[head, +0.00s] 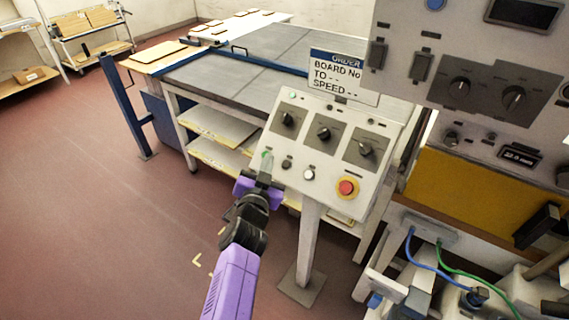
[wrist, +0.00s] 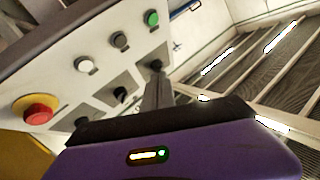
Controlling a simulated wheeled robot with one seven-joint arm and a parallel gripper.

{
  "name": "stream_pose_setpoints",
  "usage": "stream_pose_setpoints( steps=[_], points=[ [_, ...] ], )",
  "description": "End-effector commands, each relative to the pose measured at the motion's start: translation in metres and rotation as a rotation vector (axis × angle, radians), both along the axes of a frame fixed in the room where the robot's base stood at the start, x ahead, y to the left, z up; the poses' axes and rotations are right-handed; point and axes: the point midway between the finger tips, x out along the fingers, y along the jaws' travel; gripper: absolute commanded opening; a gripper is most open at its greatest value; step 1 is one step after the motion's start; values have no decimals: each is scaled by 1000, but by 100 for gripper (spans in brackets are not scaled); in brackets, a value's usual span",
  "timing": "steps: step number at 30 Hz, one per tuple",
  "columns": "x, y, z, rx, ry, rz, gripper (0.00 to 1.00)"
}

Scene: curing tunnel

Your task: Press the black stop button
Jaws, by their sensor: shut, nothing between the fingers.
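The black stop button (head: 286,163) is a small dark round button in the lower row of the tilted white control panel (head: 270,135). It sits between a green button (head: 266,154) and a white button (head: 309,174). It also shows in the wrist view (wrist: 120,40), between the green button (wrist: 152,18) and the white one (wrist: 84,64). My gripper (head: 265,165) is shut and empty. In the head view its tips are left of the black button and overlap the green button's lower edge. In the wrist view the fingertips (wrist: 157,82) overlap a knob. I see no contact with the black button.
A red emergency button (head: 346,188) on a yellow ring is at the panel's lower right. Three selector knobs (head: 323,133) sit above the buttons. A larger control cabinet (head: 440,45) stands at right. A grey conveyor table (head: 250,75) is behind. The floor at left is clear.

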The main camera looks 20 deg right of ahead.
Motion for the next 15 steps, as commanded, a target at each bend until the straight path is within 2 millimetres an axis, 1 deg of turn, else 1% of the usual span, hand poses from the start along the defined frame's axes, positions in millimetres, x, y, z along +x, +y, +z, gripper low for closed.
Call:
stream_pose_setpoints(
  steps=[5, 8, 15],
  points=[
    [0, 0, -1, 1, 0, 0, 0],
    [1, -3, -5, 1, 0, -1, 0],
    [11, -18, -26, 0, 0, -2, 0]
  ],
)
